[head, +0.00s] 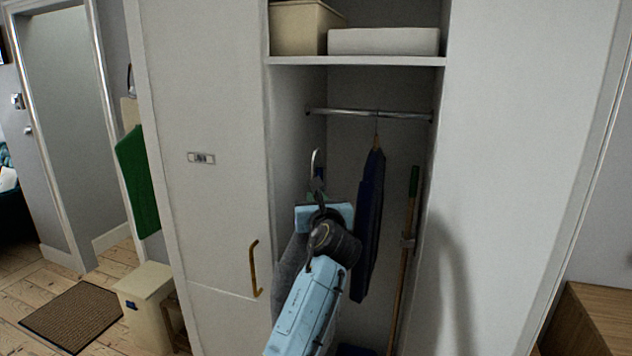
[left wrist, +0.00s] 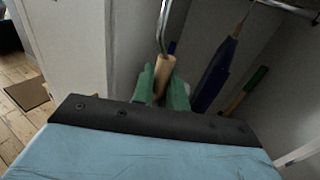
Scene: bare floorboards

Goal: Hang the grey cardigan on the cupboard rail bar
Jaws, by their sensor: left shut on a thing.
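The cupboard rail bar (head: 350,113) runs across the open compartment; its end shows in the left wrist view (left wrist: 290,8). My left gripper (head: 318,190) is in front of the compartment, shut on the hanger of the grey cardigan. In the left wrist view its green fingertips (left wrist: 165,90) close around the hanger's wooden neck (left wrist: 165,68). The metal hook (head: 315,160) points up and appears below and left of the rail's middle, apart from it. The grey cardigan (head: 289,272) hangs below, mostly hidden behind my arm. My right gripper is not in view.
A dark blue garment (head: 371,210) hangs from the rail, right of the hook. A green-topped broom (head: 410,215) leans at the right wall. A shelf (head: 360,61) with boxes is above the rail. The rail's left part is free.

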